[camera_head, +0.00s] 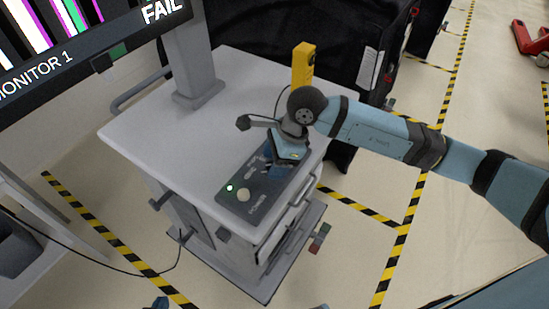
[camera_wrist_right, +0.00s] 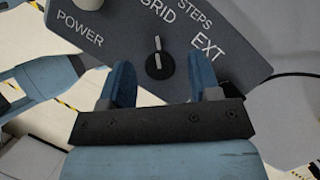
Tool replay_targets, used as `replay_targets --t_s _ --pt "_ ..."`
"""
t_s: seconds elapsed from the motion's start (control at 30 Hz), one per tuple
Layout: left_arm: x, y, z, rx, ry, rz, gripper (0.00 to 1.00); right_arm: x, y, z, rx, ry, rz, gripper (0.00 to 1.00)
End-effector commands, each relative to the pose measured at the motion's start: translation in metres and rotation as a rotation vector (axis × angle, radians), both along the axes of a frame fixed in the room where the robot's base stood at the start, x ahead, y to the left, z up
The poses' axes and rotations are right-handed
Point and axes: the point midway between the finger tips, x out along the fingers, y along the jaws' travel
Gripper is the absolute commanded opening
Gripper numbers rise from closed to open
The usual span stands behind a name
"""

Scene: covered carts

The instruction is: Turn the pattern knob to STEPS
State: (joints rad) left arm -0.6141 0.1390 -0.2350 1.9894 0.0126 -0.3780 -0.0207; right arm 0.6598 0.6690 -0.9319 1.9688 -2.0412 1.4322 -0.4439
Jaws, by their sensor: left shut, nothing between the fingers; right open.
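The pattern knob (camera_wrist_right: 159,66) is small and black with a white line, on the dark grey panel. In the right wrist view its line points up, toward the GRID label (camera_wrist_right: 158,10). The STEPS label (camera_wrist_right: 195,14) is right of GRID, and EXT (camera_wrist_right: 208,47) is further right. My right gripper (camera_wrist_right: 162,75) is open, its fingers either side of the knob with gaps; I cannot tell its height above the panel. In the head view the right gripper (camera_head: 288,160) covers the knob. Only a bit of my left gripper (camera_head: 160,303) shows at the bottom edge; it is shut and empty.
A yellow post (camera_head: 303,63) stands behind the right gripper. A monitor (camera_head: 85,35) reads FAIL.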

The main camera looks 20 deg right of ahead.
Motion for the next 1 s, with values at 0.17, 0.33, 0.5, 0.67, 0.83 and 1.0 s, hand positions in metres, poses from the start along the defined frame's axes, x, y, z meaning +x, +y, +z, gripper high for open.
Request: replay_targets --t_s 0.17,0.33,0.5,0.67,0.83,1.0 --pt "0.001 0.000 0.002 -0.001 -0.005 0.000 0.00 0.000 0.000 -0.001 0.000 0.000 0.000 0.57" --pt "0.001 0.000 0.004 -0.002 -0.008 0.000 0.00 0.000 0.000 -0.001 0.000 0.000 -0.001 0.32" --pt "0.001 0.000 0.004 -0.002 -0.007 0.000 0.00 0.000 0.000 0.000 0.000 0.000 -0.001 0.08" --pt "0.001 0.000 0.002 -0.002 -0.007 0.000 0.00 0.000 0.000 -0.001 0.000 0.001 -0.012 0.08" --pt "0.001 0.000 -0.005 -0.002 -0.004 0.001 0.00 0.000 0.000 -0.002 0.001 0.000 -0.063 0.08" --pt "0.000 0.000 -0.014 -0.006 0.007 0.003 0.00 -0.001 0.000 -0.003 0.001 -0.001 -0.167 0.08"
